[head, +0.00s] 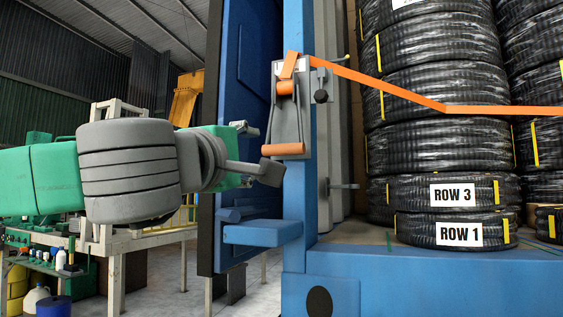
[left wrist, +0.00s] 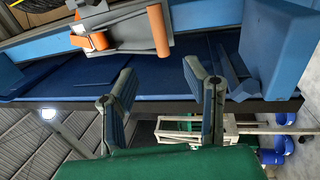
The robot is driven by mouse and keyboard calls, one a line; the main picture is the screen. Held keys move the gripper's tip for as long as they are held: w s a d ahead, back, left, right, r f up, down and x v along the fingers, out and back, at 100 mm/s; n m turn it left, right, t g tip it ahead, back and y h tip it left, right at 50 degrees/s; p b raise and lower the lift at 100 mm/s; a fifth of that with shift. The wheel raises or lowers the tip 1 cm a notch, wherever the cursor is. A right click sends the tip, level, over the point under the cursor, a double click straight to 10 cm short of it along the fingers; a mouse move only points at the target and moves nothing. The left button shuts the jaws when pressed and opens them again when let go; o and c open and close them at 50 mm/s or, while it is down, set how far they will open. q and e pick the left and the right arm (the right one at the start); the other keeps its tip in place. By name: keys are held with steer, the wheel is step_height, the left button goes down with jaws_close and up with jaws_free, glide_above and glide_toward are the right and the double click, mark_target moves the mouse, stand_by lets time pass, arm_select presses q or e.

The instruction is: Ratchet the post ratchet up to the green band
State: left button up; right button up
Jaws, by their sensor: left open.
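The post ratchet (head: 290,108) is a grey metal body on the blue post (head: 298,210) in the head view. Its grey handle ends in an orange grip (head: 283,149) at the bottom. An orange strap (head: 390,88) runs from its top to the right across the hose coils. My left gripper (head: 258,152) is close to the grip's left, its fingers apart. In the left wrist view the open, empty fingers (left wrist: 158,72) point at the ratchet, whose orange grip (left wrist: 158,30) shows beyond them. I cannot make out a green band on the ratchet. My right gripper is not in view.
Stacked black hose coils (head: 440,145) with ROW 3 and ROW 1 labels stand right of the post. A blue step-like bracket (head: 262,232) juts out below the ratchet. A workbench stands at left.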

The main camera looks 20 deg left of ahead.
mark_target(281, 151)
arm_select(q)
steer(key=w, duration=0.4)
steer(key=w+r+p, duration=0.1)
steer(key=w, duration=0.4)
steer(key=w+r+p, duration=0.1)
steer(key=w, duration=0.3)
steer(key=shift+w+d+r, duration=0.2)
steer(key=shift+w+d, duration=0.05)
steer(key=shift+d, duration=0.15)
steer(key=shift+c, duration=0.4)
steer(key=shift+d, duration=0.1)
jaws_close()
